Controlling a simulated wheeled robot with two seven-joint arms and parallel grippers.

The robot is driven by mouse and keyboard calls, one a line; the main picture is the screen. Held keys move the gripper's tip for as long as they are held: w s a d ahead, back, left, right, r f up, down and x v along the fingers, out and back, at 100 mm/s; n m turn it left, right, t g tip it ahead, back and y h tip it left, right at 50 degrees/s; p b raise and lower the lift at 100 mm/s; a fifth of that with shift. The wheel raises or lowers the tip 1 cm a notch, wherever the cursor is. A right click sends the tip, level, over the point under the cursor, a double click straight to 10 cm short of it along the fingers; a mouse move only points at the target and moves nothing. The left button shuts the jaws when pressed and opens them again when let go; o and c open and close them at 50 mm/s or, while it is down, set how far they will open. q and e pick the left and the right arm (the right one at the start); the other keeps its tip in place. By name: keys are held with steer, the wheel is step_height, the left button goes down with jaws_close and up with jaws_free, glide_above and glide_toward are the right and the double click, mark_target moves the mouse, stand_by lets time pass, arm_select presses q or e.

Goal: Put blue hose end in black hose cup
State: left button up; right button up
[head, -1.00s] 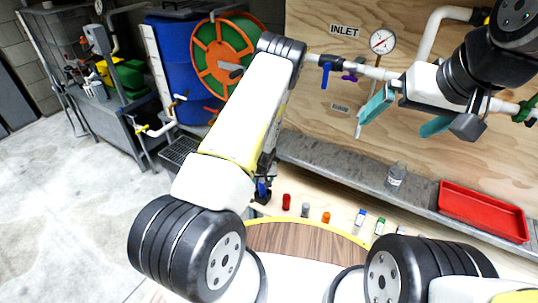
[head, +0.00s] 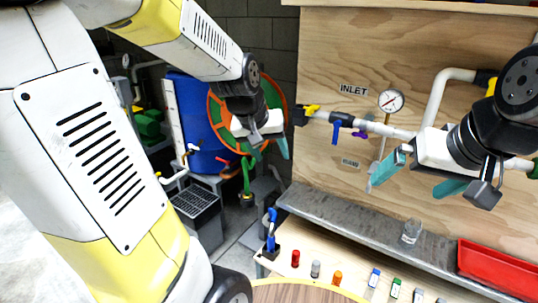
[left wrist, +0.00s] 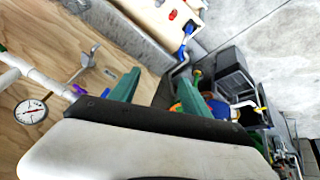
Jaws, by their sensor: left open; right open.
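A blue hose end (head: 271,216) stands at the left corner of the bench. It rises from a small black cup (head: 270,252); I cannot tell how deep it sits. The blue piece also shows at the top of the left wrist view (left wrist: 187,30). My left gripper (head: 270,152) is open and empty, above and behind the blue piece, in front of the hose reel. Its two green fingers (left wrist: 158,90) show apart in the left wrist view. My right gripper (head: 405,188) is open and empty in front of the plywood panel, at the right.
Red, grey and orange caps (head: 295,259) and several small vials stand along the bench. A grey ledge (head: 340,215) holds a clear jar (head: 411,231) and a red tray (head: 495,265). White pipe with a gauge (head: 391,100) crosses the panel. A blue barrel (head: 190,110) stands behind.

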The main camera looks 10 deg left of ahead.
arm_select(q)
steer(key=s+r+m, duration=0.1)
steer(key=s+r, duration=0.2)
steer(key=s, duration=0.4)
steer(key=s+r+m, duration=0.1)
steer(key=s+r, duration=0.2)
steer(key=s, duration=0.4)
steer(key=shift+s+d+t, duration=0.15)
steer(key=shift+d+t, duration=0.15)
steer(key=shift+d, duration=0.1)
